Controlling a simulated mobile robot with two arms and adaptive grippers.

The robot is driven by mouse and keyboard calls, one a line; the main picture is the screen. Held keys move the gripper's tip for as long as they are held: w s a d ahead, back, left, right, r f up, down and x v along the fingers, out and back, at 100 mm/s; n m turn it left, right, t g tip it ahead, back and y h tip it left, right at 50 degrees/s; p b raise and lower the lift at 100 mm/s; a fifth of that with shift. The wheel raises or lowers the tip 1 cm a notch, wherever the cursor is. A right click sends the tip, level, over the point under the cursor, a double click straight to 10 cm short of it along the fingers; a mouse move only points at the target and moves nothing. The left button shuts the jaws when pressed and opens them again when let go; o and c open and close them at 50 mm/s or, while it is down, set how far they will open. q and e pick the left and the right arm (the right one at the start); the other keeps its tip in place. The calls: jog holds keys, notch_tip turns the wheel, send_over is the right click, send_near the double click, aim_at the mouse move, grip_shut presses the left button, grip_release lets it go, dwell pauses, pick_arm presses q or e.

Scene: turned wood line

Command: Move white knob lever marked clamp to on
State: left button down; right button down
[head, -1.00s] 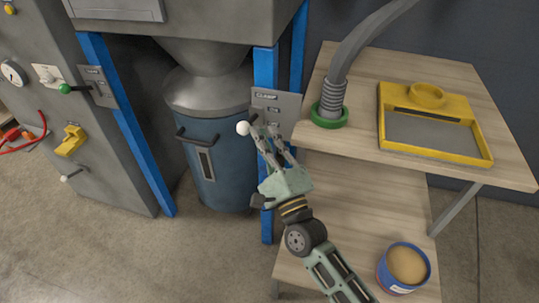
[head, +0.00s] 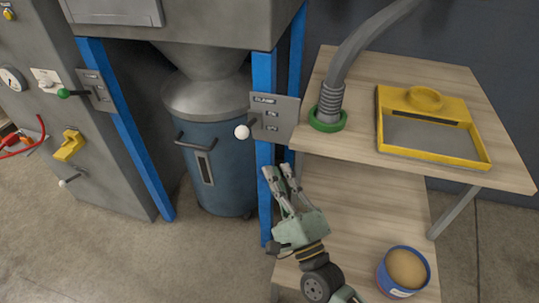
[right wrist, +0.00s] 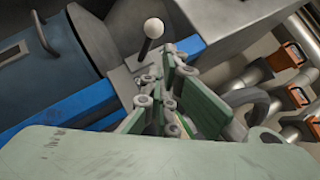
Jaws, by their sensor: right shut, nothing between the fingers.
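The white knob lever (head: 242,132) sticks out from a grey plate (head: 287,112) marked CLAMP, fixed to a blue post. Its knob points out to the left of the plate. Two small labels on the plate are too small to read surely. My right gripper (head: 278,169) is shut and empty, below the plate and apart from the lever. In the right wrist view the white knob (right wrist: 154,27) on its dark stem stands beyond my right gripper's fingers (right wrist: 168,85). My left gripper is not in view.
Another lever with a green knob (head: 63,93) is on a plate at the left post. A blue drum (head: 222,170) stands behind the posts. To the right, a wooden bench (head: 490,110) holds a hose with a green collar (head: 328,122) and a yellow tray (head: 480,150). A tin (head: 404,270) sits lower.

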jog(key=shift+v, duration=1.5)
jog(key=shift+f, duration=0.1)
